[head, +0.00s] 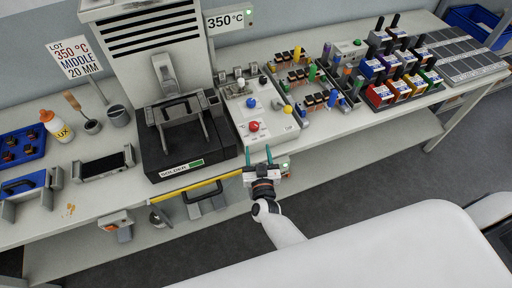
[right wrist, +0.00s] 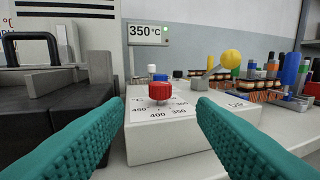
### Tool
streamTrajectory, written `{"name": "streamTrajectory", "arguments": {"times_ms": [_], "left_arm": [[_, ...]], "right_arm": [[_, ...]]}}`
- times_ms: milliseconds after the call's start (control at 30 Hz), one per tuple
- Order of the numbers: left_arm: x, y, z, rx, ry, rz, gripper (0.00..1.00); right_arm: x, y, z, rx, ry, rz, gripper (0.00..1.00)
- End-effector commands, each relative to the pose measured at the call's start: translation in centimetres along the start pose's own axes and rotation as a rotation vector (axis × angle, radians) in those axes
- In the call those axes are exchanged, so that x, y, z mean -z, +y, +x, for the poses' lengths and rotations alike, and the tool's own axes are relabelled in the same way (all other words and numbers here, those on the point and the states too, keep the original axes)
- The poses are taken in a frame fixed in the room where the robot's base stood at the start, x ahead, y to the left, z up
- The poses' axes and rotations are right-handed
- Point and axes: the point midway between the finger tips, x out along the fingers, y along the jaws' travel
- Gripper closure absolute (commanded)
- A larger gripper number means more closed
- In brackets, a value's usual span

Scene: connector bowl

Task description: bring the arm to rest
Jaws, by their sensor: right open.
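My right gripper (head: 258,154) is open, its two teal fingers pointing toward the bench at its front edge. In the right wrist view the fingers (right wrist: 160,108) are wide apart with nothing between them. Beyond them stands a white control box (right wrist: 175,146) with a red knob (right wrist: 160,85) over a temperature dial. The red knob also shows in the head view (head: 254,126), just beyond the fingertips and apart from them. My left gripper is in neither view.
A dark solder pot (head: 180,145) stands left of the box, a yellow strip and black handle along its front. A 350 °C display (head: 226,21) is behind. Racks of connectors and colored bins (head: 385,95) fill the right. The grey floor (head: 365,180) in front is clear.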

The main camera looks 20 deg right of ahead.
Motion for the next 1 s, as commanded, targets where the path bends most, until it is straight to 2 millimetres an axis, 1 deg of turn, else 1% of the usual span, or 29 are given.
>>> {"name": "streamTrajectory", "arguments": {"times_ms": [167,333,433,533,667,767,800,900,1000], "left_arm": [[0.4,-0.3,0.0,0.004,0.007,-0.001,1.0],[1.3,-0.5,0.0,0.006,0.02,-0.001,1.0],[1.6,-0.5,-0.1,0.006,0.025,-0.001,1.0],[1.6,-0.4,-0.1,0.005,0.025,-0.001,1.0],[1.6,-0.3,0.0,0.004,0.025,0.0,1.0],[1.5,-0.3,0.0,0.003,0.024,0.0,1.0],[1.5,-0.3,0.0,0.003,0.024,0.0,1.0],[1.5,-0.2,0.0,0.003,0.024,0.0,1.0],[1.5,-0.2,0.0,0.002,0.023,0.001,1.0]], "right_arm": [[0.0,0.0,0.0,0.0,0.0,0.0,0.48],[-0.1,0.2,-0.1,-0.031,0.016,0.004,0.48],[-0.6,0.8,-0.4,-0.118,0.065,0.011,0.48],[-1.2,1.6,-1.6,-0.248,0.162,0.008,0.48],[-1.9,2.1,-4.5,-0.401,0.345,-0.024,0.48],[-2.5,1.4,-7.6,-0.473,0.507,-0.068,0.48],[-2.8,0.9,-9.0,-0.491,0.576,-0.089,0.48],[-3.7,-0.7,-12.3,-0.502,0.735,-0.137,0.48],[-4.6,-2.3,-15.0,-0.487,0.856,-0.172,0.48]]}}
